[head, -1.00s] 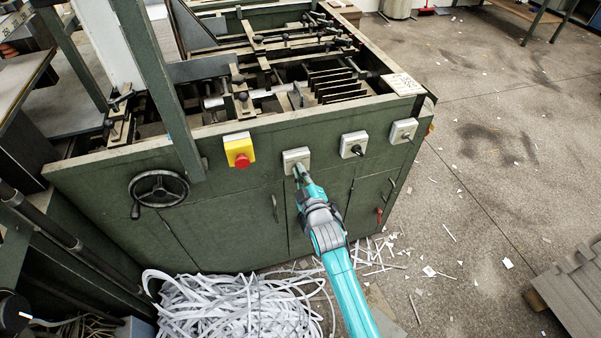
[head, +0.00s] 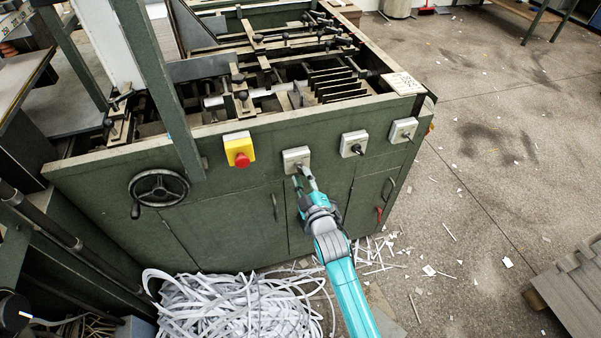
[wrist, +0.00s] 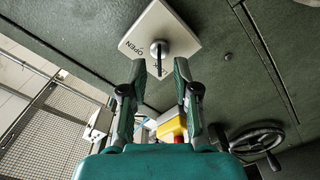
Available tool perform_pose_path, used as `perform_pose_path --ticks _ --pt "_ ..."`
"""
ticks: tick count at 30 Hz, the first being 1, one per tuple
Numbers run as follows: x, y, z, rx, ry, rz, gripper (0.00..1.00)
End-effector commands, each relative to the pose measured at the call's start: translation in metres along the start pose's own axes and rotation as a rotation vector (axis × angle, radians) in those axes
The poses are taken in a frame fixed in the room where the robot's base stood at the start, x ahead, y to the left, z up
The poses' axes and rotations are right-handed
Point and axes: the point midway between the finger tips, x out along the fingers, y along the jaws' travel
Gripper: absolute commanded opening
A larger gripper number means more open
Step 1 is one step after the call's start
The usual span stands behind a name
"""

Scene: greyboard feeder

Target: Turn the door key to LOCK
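The door key (wrist: 159,50) sits in a pale square plate (wrist: 176,25) on the green machine front. The plate bears the word OPEN along one side; another small dark mark beside the key is too small to read. In the head view the plate (head: 296,154) is right of the red button. My gripper (wrist: 159,68) is open, with one finger on each side of the key in the wrist view and no visible contact. In the head view my gripper (head: 304,178) is just below and in front of the plate. I cannot tell which mark the key points to.
A red button on a yellow box (head: 239,151) and a handwheel (head: 158,188) are to the left. A black rotary switch (head: 354,145) and another switch plate (head: 402,131) are to the right. Paper strips (head: 235,305) lie on the floor below.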

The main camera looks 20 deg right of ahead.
Motion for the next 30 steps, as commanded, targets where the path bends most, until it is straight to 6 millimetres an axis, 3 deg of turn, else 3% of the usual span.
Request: perform_pose_path --ticks 9,15,30 --pt "-0.059 -0.001 0.001 -0.001 -0.001 -0.002 0.30" --pt "-0.084 -0.001 0.000 -0.001 0.000 -0.001 0.30" --pt "-0.093 0.000 0.000 0.000 0.000 0.000 0.30"
